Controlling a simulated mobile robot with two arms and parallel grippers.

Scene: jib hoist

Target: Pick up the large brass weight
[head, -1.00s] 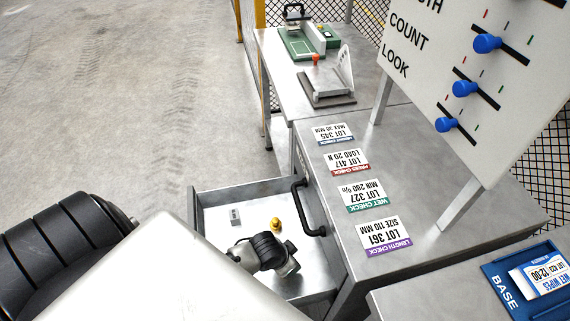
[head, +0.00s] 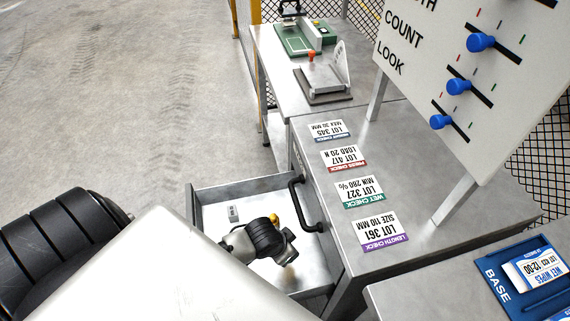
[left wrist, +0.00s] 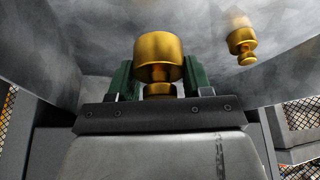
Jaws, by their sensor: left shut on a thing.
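In the left wrist view, the large brass weight (left wrist: 159,58) stands between the two green fingers of my left gripper (left wrist: 158,80), which is shut on it. Its wide body is toward the top of that view, and its narrower part is partly hidden by the gripper. A smaller brass weight (left wrist: 242,44) of similar shape is apart from it at upper right. In the head view, my left wrist is over the open drawer (head: 208,262) and hides the fingers. A bit of brass shows just beyond it; I cannot tell which weight. My right gripper is not in view.
A small pale block (head: 233,213) lies in the drawer. The drawer's black handle (head: 305,205) is at its right. The bench (head: 440,232) carries several lot labels and a board with blue knobs (head: 457,87). A blue base tray (head: 515,290) is at lower right.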

